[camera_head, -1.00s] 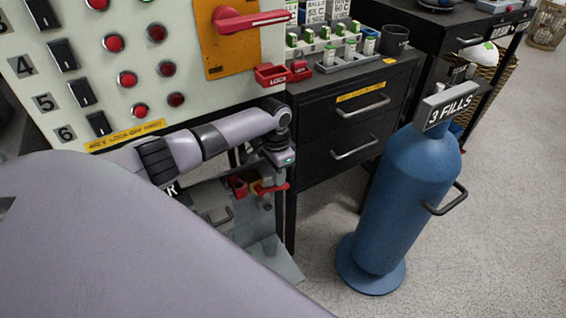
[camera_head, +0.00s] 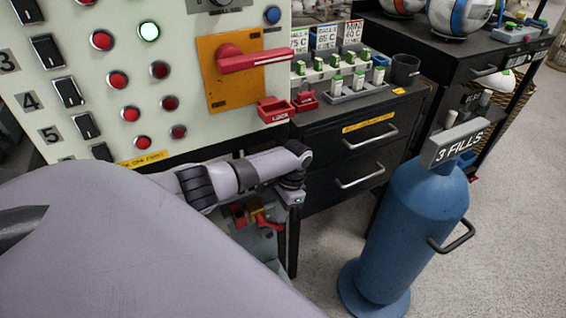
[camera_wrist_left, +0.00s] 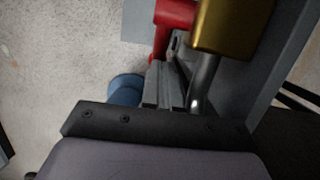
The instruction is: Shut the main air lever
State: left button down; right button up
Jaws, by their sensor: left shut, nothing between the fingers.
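A red lever (camera_head: 268,222) with a yellow brass-coloured part (camera_head: 255,213) is low on the stand under the panel, partly hidden by my left arm. My left gripper (camera_head: 292,198) points down just right of and above the lever; its fingertips are hard to make out in the head view. In the left wrist view the gripper's fingers (camera_wrist_left: 165,86) are shut and empty. The red handle (camera_wrist_left: 174,14) and brass block (camera_wrist_left: 232,24) are just beyond the fingers, with a steel rod beside them. I cannot tell whether they touch. My right gripper is out of view.
The panel (camera_head: 205,130) above carries switches, lamps and a red rotary handle (camera_head: 250,58) on an orange plate. A black drawer cabinet (camera_head: 350,150) is right of my gripper. A blue cylinder (camera_head: 415,220) marked "3 FILLS" stands on the open floor farther right.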

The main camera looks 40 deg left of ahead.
aim_at(275, 224)
pick_arm(q)
jog(key=shift+x, duration=1.05)
jog(key=shift+s+a+f, duration=0.2)
jog(key=shift+s+f, duration=0.3)
jog(key=shift+f, duration=0.1)
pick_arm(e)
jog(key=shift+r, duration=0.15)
pick_arm(q)
jog(key=shift+s+a+f, duration=0.1)
jog(key=shift+s+f, duration=0.05)
jog(key=shift+f, duration=0.05)
jog(key=shift+r+p, duration=0.1)
jog(key=shift+p, duration=0.2)
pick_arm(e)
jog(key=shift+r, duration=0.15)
